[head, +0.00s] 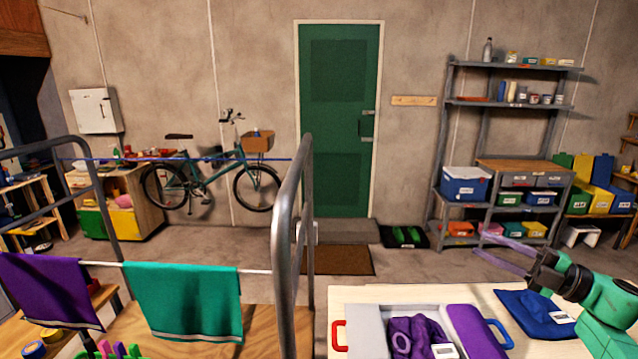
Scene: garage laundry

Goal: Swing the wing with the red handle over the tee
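A folding board lies on the pale table, cut off by the bottom edge. Its left wing (367,332) is grey and lies flat, with a red handle (338,336) at its left edge. The purple tee (412,338) lies in the middle, right of this wing, with a paler ring on it. A purple panel (474,330) with a blue handle (500,334) lies at the right side. My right gripper (480,243) is beyond the board's right side, above the table. Its lavender fingers are apart and empty. My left gripper is not in view.
A blue folded cloth (536,306) with a white tag lies right of the board. A metal rail (291,230) stands left of the table. Purple (45,288) and teal (185,300) towels hang on a bar. Shelves (510,140) stand against the back wall.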

